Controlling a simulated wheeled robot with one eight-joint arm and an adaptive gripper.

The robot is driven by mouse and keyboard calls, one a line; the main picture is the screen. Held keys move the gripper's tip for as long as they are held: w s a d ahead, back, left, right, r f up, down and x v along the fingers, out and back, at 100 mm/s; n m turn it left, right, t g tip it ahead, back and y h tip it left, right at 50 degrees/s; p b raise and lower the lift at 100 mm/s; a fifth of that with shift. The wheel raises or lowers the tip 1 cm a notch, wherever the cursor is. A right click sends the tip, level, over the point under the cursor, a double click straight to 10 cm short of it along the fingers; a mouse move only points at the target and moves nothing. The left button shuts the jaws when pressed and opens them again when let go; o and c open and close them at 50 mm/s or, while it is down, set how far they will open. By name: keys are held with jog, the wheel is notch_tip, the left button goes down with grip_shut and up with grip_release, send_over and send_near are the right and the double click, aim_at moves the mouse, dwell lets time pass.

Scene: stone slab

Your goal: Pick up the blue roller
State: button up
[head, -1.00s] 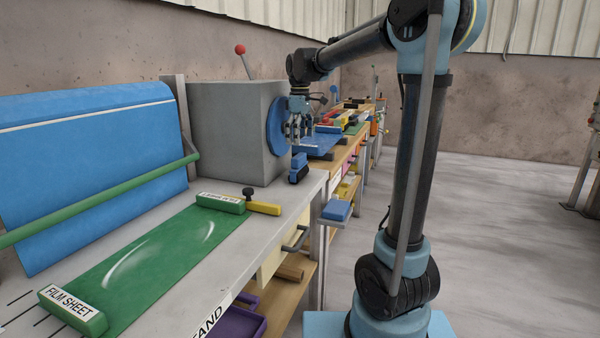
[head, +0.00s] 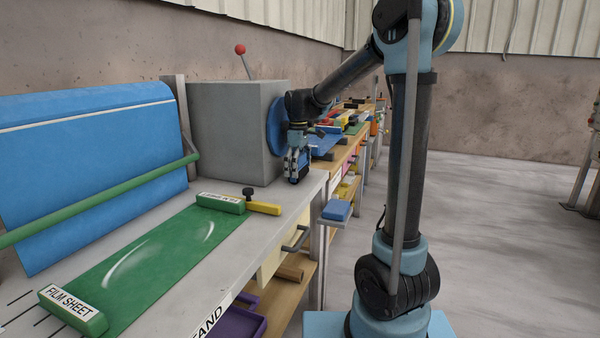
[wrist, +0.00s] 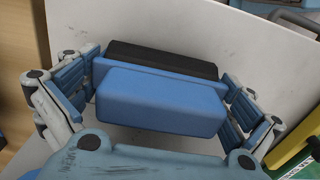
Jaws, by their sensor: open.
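The blue roller (wrist: 160,100), a blue block body with a black strip along its far side, lies on the grey bench top. In the wrist view it sits between the fingers of my gripper (wrist: 162,76), with the left finger close to its left end and a small gap at its right end. In the head view my gripper (head: 297,163) points down over the roller at the bench's right edge and hides most of it. The fingers are open on either side of the roller.
A grey box (head: 225,130) with a blue disc stands close behind my gripper. A blue block (head: 336,210) sits lower, right of the bench.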

jog(key=shift+f, duration=0.3)
jog(key=c, duration=1)
jog(key=shift+o, duration=0.2)
notch_tip(320, 180, up, 18)
